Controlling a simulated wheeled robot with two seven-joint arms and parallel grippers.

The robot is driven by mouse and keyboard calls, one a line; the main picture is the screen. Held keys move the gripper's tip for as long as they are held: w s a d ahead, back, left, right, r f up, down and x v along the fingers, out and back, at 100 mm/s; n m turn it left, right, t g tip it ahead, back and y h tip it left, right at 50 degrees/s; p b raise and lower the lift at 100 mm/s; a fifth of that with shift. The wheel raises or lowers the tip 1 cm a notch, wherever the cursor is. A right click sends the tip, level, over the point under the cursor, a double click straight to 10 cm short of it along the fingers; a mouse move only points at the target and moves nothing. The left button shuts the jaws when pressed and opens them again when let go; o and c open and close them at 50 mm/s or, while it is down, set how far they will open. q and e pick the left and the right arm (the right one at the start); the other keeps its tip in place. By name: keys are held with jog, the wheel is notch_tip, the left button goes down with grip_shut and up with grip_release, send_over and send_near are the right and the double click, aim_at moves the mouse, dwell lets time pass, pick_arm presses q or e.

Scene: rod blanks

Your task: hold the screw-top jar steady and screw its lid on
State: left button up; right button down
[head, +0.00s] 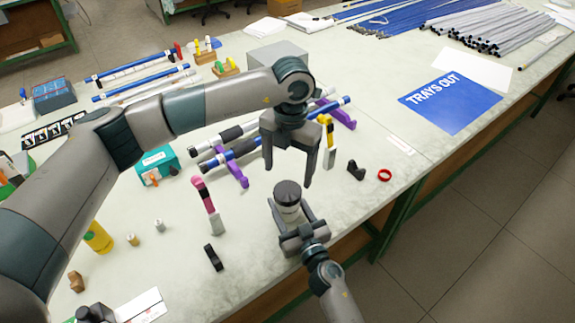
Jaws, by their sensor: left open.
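The screw-top jar (289,211) stands upright near the table's front edge, with a pale body. Its dark round lid (288,192) sits on top of it; whether the threads are engaged cannot be seen. My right gripper (290,207) comes in from the front, with a finger on each side of the jar body, and appears shut on it. Its fingers and palm hide the lower part of the jar. My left gripper (287,177) is open and points down, empty, with its fingertips just above the lid and not visibly touching it.
A red ring (384,175) and a black bracket (356,170) lie to the right. Rods on purple supports (238,170) lie behind. A blue "TRAYS OUT" sign (450,103) lies farther right.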

aim_at(287, 191)
pick_arm(q)
jog(key=n, duration=0.4)
jog(key=shift+w+a+r, duration=0.1)
jog(key=shift+r, duration=0.15)
jog(key=shift+f, duration=0.15)
jog(key=shift+f, duration=3.85)
jog(key=c, duration=1.1)
